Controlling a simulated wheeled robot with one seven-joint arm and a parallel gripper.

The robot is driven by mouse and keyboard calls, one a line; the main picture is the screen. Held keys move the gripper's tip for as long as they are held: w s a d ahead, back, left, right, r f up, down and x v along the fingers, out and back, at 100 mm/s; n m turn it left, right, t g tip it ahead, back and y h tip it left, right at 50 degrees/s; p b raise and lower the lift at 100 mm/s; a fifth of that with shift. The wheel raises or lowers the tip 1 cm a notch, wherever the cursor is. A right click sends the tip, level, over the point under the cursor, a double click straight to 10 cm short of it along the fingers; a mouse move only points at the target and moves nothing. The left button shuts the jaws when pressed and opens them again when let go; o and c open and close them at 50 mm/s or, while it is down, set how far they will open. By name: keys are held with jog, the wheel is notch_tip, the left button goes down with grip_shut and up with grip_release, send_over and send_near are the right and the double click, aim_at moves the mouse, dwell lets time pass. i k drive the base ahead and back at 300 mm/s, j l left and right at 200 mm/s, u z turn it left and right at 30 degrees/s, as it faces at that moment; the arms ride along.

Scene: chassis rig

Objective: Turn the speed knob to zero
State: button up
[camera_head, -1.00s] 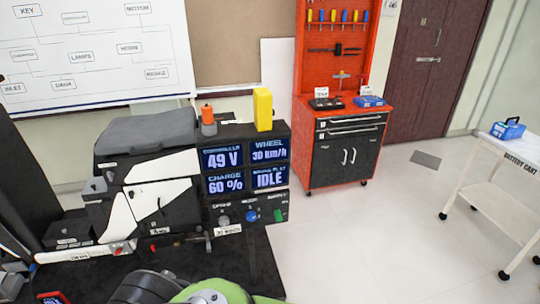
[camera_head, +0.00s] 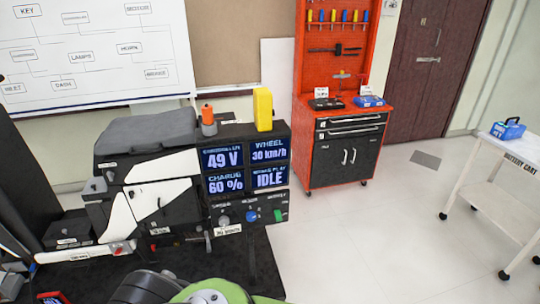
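A black control panel (camera_head: 250,202) stands on the dark bench. Its lower strip carries a grey knob (camera_head: 224,220), a blue knob (camera_head: 251,216) and a green switch (camera_head: 279,215). The small labels above them are too blurred to read, so I cannot tell which is the speed knob. The display screens (camera_head: 244,167) above read 49 V, 30 km/h, 60 % and IDLE. My arm shows at the bottom edge in grey and green. My gripper is not in view.
A black and white chassis rig (camera_head: 150,185) stands left of the panel. A yellow block (camera_head: 263,109) and an orange-topped item (camera_head: 208,121) sit on the panel's top. A red tool cabinet (camera_head: 347,150) and a white battery cart (camera_head: 510,175) stand right. The floor between is clear.

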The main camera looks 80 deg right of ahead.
aim_at(224, 220)
jog(key=z, duration=2.45)
